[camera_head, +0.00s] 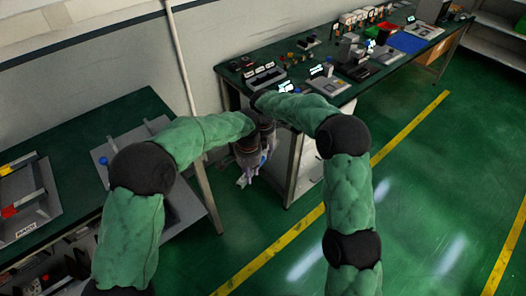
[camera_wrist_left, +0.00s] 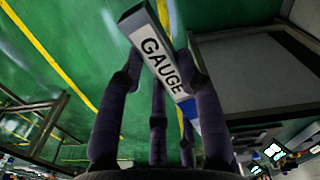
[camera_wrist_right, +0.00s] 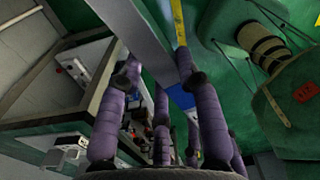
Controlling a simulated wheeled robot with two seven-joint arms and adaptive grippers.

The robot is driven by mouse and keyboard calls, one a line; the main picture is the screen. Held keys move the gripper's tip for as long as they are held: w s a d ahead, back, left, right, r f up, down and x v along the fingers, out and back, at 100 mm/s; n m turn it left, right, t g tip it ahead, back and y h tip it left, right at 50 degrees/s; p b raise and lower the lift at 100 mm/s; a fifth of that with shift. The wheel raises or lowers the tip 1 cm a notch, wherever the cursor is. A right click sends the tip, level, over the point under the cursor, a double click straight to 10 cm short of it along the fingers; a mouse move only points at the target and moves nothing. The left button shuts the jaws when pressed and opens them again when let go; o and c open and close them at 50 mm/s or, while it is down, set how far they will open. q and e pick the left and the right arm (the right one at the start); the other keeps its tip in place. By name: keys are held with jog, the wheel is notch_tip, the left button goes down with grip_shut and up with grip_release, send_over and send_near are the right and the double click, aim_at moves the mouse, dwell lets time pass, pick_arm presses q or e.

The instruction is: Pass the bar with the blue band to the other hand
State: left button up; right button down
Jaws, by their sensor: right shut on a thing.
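The bar is grey with a white label reading GAUGE (camera_wrist_left: 160,55) and a blue band (camera_wrist_left: 190,113). In the left wrist view it slants between the spread purple fingers of my left gripper (camera_wrist_left: 158,72), closer to the right finger, with a gap on the left. My left gripper (camera_head: 247,168) hangs low beside the table end in the head view. My right gripper (camera_head: 266,132) is just above it and shut on the bar. In the right wrist view the bar (camera_wrist_right: 148,45) runs between my right fingers (camera_wrist_right: 160,75), its blue part (camera_wrist_right: 181,97) partly hidden by them.
A green workbench (camera_head: 232,75) with boxes, trays and devices stands at the back, with a white cabinet (camera_head: 304,165) under it. Another table (camera_head: 80,135) with trays stands at the left. Green floor with yellow lines is clear at the right.

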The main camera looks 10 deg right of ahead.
pick_arm(q)
jog(key=o, duration=0.4)
jog(key=shift+d, duration=0.1)
jog(key=shift+o, duration=0.2)
notch_tip(320, 180, up, 12)
jog(key=s+a+f+n+g+h, duration=0.1)
jog(key=s+a+f+n, duration=0.2)
jog(key=f, duration=0.6)
jog(key=s+a+f+n+g+h, duration=0.1)
jog(key=s+a+f+n+h, duration=0.1)
jog(key=s+f, duration=0.55)
jog(key=s+a+f+n+g+h, duration=0.1)
jog(key=s+a+f+n, duration=0.15)
jog(key=f, duration=0.75)
jog(key=s+a+f+n+t, duration=0.1)
jog(key=s+a+f, duration=0.2)
jog(key=s+f, duration=0.2)
jog(key=s+a+f+n+t, duration=0.2)
jog(key=s+f, duration=0.3)
jog(key=s, duration=0.3)
jog(key=shift+s+a, duration=0.15)
jog(key=shift+a, duration=0.6)
